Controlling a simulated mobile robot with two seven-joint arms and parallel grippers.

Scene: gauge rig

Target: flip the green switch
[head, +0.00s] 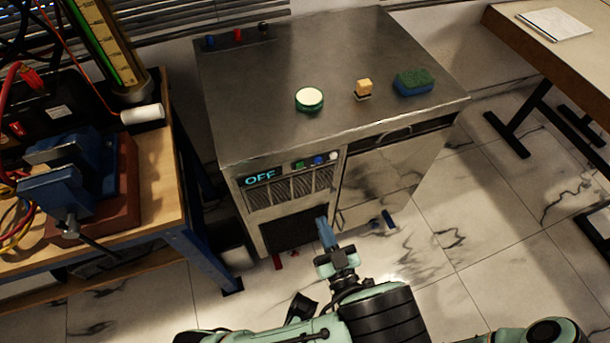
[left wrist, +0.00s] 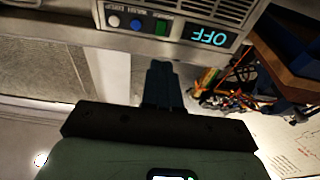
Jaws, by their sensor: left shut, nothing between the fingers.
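The green switch (head: 299,165) is on the front panel of the metal cabinet (head: 290,75), just right of a display (head: 263,176) that reads OFF. In the left wrist view the green switch (left wrist: 161,28) shows beside the blue one, with the display (left wrist: 210,36) on its right. My left gripper (head: 326,228) is shut and empty. It is in front of the cabinet, below the row of switches and apart from it. In the left wrist view its closed fingers (left wrist: 161,75) point toward the panel. My right gripper is not clearly seen in the head view.
A blue switch (head: 318,160) and a white one (head: 333,156) sit right of the green one. A workbench with a blue vise (head: 70,165) is at left.

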